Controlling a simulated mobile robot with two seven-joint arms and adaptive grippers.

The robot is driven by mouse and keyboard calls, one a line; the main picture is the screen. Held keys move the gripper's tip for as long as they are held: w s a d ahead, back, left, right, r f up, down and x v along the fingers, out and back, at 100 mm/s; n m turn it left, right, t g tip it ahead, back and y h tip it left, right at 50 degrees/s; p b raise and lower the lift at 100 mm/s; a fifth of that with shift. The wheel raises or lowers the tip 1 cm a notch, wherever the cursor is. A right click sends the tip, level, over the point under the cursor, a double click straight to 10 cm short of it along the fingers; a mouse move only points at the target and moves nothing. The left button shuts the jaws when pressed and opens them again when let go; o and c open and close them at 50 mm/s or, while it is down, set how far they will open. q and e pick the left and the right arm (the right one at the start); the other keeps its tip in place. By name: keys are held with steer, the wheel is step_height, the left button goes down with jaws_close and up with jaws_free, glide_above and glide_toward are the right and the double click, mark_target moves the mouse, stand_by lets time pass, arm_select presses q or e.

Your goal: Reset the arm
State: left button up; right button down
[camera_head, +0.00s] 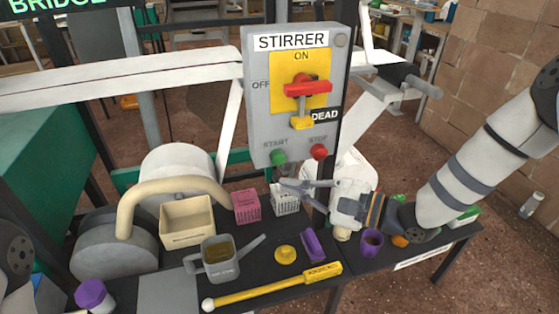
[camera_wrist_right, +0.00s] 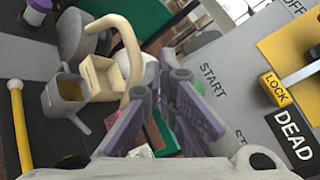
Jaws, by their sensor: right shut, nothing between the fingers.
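My right gripper (camera_head: 290,186) reaches in from the right, just below the grey STIRRER panel (camera_head: 257,130). Its fingers are shut with nothing between them; they also show in the right wrist view (camera_wrist_right: 168,90), with the panel beside them (camera_wrist_right: 215,70). The panel carries a red switch handle (camera_head: 308,88), a yellow lock piece (camera_head: 302,122), a green START button (camera_head: 278,157) and a red STOP button (camera_head: 319,151). I cannot tell whether the fingers touch anything. At the left edge of the head view only part of my left arm shows; its gripper is out of view.
The dark table holds a cream box (camera_head: 187,237), a grey jug (camera_head: 221,270), a pink basket (camera_head: 246,205), a white basket (camera_head: 286,207), a yellow disc (camera_head: 285,254), a purple block (camera_head: 312,245), a purple cup (camera_head: 372,243) and a yellow rod (camera_head: 270,288). A beige curved pipe (camera_head: 126,215) stands left.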

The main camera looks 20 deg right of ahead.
steer(key=s+f+n+g+h+p, duration=0.2)
steer(key=s+f+n+g+h, duration=0.45)
steer(key=s+f, duration=1.15)
arm_select(q)
steer(key=shift+t, duration=0.6)
steer(key=w+r, duration=0.3)
arm_select(e)
steer(key=s+d+f+n+g+h, duration=0.1)
steer(key=s+d+n+g+h, duration=0.2)
steer(key=s, duration=0.9)
steer(key=s+d+f+n+g+h, duration=0.1)
steer(key=s+d+n+g+h, duration=0.2)
steer(key=s, duration=0.9)
steer(key=d+n+g, duration=0.1)
steer(key=n, duration=0.2)
steer(key=shift+d+f+n, duration=0.15)
steer(key=shift+d+n, duration=0.15)
steer(key=shift+n, duration=0.05)
steer(key=shift+w+g, duration=0.1)
steer(key=shift+g, duration=0.15)
